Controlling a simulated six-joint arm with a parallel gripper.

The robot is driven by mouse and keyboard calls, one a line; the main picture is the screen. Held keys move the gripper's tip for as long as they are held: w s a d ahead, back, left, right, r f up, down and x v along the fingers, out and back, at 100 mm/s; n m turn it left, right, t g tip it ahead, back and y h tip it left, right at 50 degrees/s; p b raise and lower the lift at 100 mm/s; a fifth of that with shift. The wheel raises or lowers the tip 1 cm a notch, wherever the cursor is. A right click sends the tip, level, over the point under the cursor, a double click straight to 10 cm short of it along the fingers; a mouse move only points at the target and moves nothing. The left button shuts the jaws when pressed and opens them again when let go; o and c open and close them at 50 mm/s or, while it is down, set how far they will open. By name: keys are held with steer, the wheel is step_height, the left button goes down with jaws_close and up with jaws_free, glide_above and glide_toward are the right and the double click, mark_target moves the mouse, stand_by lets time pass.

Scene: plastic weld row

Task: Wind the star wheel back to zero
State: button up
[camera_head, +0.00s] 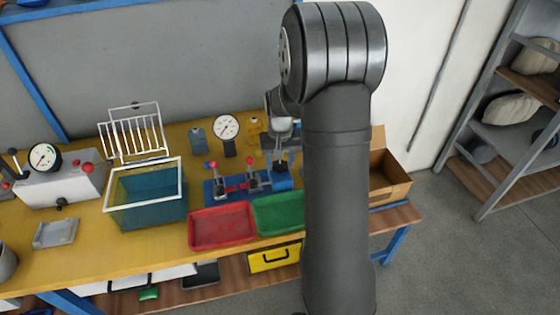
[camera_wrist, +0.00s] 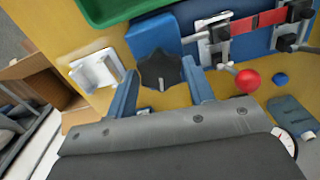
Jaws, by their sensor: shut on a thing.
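The star wheel (camera_wrist: 158,68) is black and lobed, with a small white mark on its near side in the wrist view. It sits against a blue block (camera_wrist: 152,36); the block also shows in the head view (camera_head: 281,180). My gripper (camera_wrist: 161,80) has one blue-grey finger on each side of the wheel and is shut on it. In the head view my gripper (camera_head: 281,152) reaches down at the right end of the blue fixture (camera_head: 225,187), and I cannot make out the wheel there. The zero position cannot be read.
Red-knobbed toggle clamps (camera_head: 252,178) stand on the fixture beside the block; one red knob (camera_wrist: 247,81) is close to my right finger. A dial gauge (camera_head: 226,127) stands behind. Red (camera_head: 222,226) and green (camera_head: 279,213) trays lie in front. A cardboard box (camera_head: 390,179) is at right.

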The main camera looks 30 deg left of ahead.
mark_target(280, 165)
steer(key=shift+n, duration=1)
steer(key=o, duration=1)
steer(key=shift+c, duration=0.2)
step_height(280, 165, up, 18)
steer(key=shift+f, duration=0.25)
step_height(280, 165, down, 18)
steer(key=shift+r, duration=0.25)
